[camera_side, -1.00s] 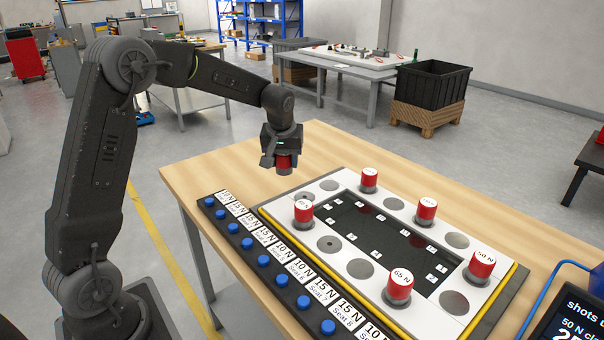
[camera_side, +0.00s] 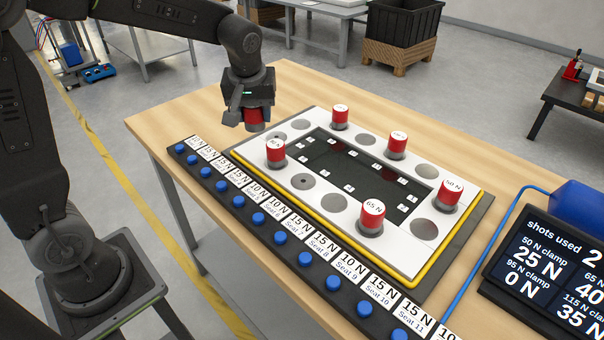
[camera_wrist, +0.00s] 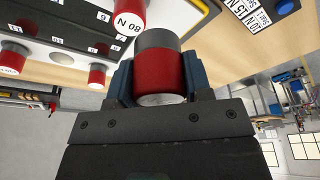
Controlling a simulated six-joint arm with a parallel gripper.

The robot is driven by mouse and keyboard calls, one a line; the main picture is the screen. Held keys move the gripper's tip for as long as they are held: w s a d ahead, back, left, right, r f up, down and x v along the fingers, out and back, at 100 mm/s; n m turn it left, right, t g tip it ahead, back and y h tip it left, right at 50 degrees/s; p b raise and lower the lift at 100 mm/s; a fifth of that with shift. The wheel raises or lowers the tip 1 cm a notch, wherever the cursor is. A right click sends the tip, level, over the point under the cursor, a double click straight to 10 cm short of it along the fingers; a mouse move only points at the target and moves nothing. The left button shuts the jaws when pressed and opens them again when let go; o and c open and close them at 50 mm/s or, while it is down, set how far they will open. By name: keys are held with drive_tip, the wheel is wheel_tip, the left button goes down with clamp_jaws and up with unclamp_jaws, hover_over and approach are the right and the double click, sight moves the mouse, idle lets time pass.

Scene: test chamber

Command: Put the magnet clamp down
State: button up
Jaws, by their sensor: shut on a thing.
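My gripper (camera_side: 252,112) is shut on a red magnet clamp (camera_side: 255,119) with a dark grey end. In the wrist view, the held clamp (camera_wrist: 158,68) sits between the blue-grey fingers of my gripper (camera_wrist: 160,78). Several other red clamps stand upright on the plate, including one marked 65 N (camera_side: 371,217) and one marked 50 N (camera_side: 447,194). A clamp marked 80 N (camera_wrist: 131,14) is close by in the wrist view.
A strip of blue buttons (camera_side: 258,218) with seat labels runs along the plate's left side. A dark panel (camera_side: 363,180) fills the plate's middle. Empty round seats, such as one (camera_side: 332,202), lie between clamps. A display (camera_side: 550,270) stands at the lower right. The wooden table's back left is clear.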

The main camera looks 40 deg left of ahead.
hover_over(303, 177)
drive_tip(key=f, duration=0.6)
drive_tip(key=shift+s+d+f, duration=0.3)
drive_tip(key=shift+d+f, duration=0.05)
drive_tip(key=shift+f, duration=1.95)
drive_tip(key=shift+f, duration=0.2)
drive_tip(key=o, duration=1.1)
drive_tip(key=v, duration=1.1)
drive_tip(key=s+a+r+m+t, duration=0.1)
drive_tip(key=s+m, duration=0.2)
drive_tip(key=s, duration=0.4)
drive_tip(key=s+a+r+m+t+h, duration=0.1)
drive_tip(key=s+a+r+m, duration=0.1)
drive_tip(key=s, duration=0.5)
drive_tip(key=s+a+r+m+t+h, duration=0.1)
drive_tip(key=s+a+r+m, duration=0.1)
drive_tip(key=s+m, duration=0.2)
drive_tip(key=shift+s+a, duration=0.2)
drive_tip(key=shift+s, duration=1.5)
